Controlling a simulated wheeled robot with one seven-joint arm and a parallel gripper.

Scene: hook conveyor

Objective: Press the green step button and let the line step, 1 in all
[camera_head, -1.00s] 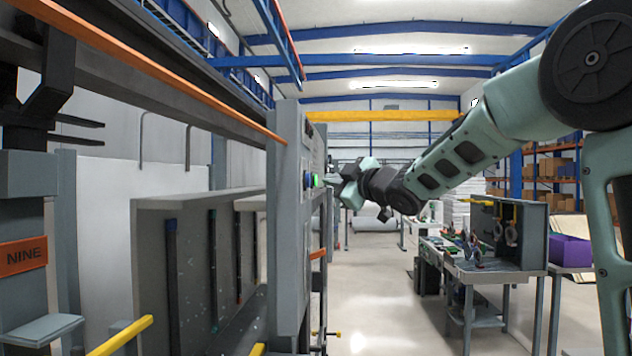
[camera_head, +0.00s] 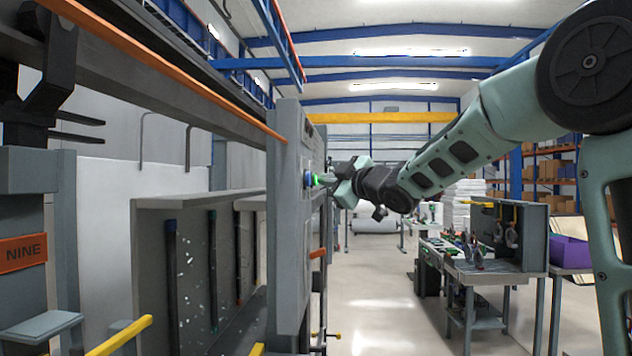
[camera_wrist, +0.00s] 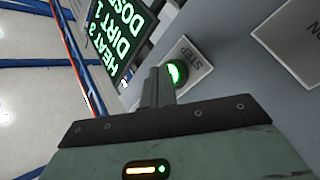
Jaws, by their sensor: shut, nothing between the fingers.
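The green step button (camera_head: 316,179) glows on the side of the grey control post (camera_head: 290,230). In the wrist view the button (camera_wrist: 175,73) is lit green, on a pale plate marked STEP (camera_wrist: 190,58). My gripper (camera_head: 329,179) is shut and empty, its fingertips pointing left at the button. In the wrist view the closed fingers (camera_wrist: 157,82) stand right beside the button and partly cover its edge. I cannot tell whether they touch it.
A display with green text (camera_wrist: 118,35) is near the button, and another plate (camera_wrist: 300,35) lies to the right. An orange rail (camera_head: 170,72) runs overhead at left. A workbench (camera_head: 495,270) stands at right. The floor between is clear.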

